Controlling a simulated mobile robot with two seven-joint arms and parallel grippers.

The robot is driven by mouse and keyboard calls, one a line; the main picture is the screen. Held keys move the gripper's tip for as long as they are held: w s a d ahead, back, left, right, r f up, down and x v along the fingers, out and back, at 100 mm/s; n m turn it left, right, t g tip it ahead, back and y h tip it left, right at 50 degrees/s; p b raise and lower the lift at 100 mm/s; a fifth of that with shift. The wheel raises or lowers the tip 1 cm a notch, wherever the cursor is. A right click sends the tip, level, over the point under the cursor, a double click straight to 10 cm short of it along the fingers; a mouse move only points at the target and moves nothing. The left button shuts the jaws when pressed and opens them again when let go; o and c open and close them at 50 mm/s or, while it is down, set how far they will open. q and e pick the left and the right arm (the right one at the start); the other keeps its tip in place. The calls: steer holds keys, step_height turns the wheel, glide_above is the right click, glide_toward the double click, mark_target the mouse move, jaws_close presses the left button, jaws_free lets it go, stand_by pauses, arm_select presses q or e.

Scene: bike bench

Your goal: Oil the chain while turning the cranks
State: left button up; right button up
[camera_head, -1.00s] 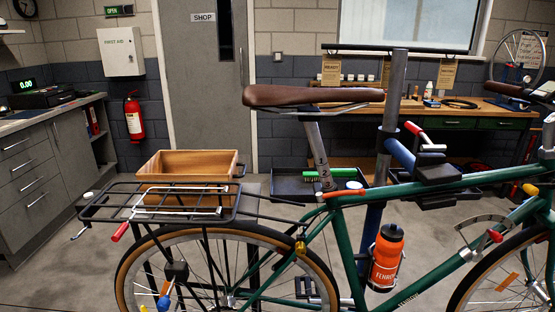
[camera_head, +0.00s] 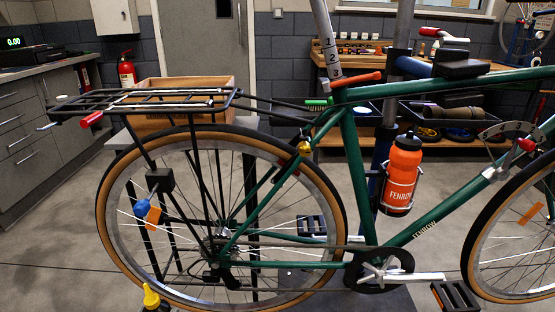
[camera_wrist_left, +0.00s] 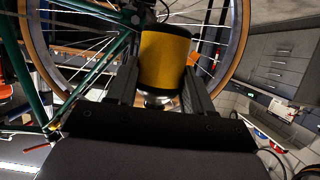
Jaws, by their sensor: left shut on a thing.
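In the wrist view my left gripper (camera_wrist_left: 157,92) is shut on a yellow and dark bottle (camera_wrist_left: 165,58), near the rear wheel. In the head view a yellow-tipped bottle (camera_head: 151,297) shows at the bottom edge, left of the rear hub and below it; its lower part is cut off. The chain (camera_head: 300,246) runs from the rear sprockets (camera_head: 216,263) to the dark chainring (camera_head: 378,270). The silver crank (camera_head: 420,277) points right, with its pedal (camera_head: 455,297) at the lower right. The far pedal (camera_head: 312,226) shows behind the frame. My right gripper is out of view.
The green bike (camera_head: 352,170) hangs in a stand. A rear rack (camera_head: 140,101) with a red-ended lever juts left. An orange bottle (camera_head: 401,172) sits on the frame. A wooden box (camera_head: 185,92) stands behind. The floor below the bike is mostly clear.

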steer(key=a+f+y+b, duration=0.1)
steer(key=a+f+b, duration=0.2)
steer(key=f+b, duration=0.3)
steer(key=b, duration=0.4)
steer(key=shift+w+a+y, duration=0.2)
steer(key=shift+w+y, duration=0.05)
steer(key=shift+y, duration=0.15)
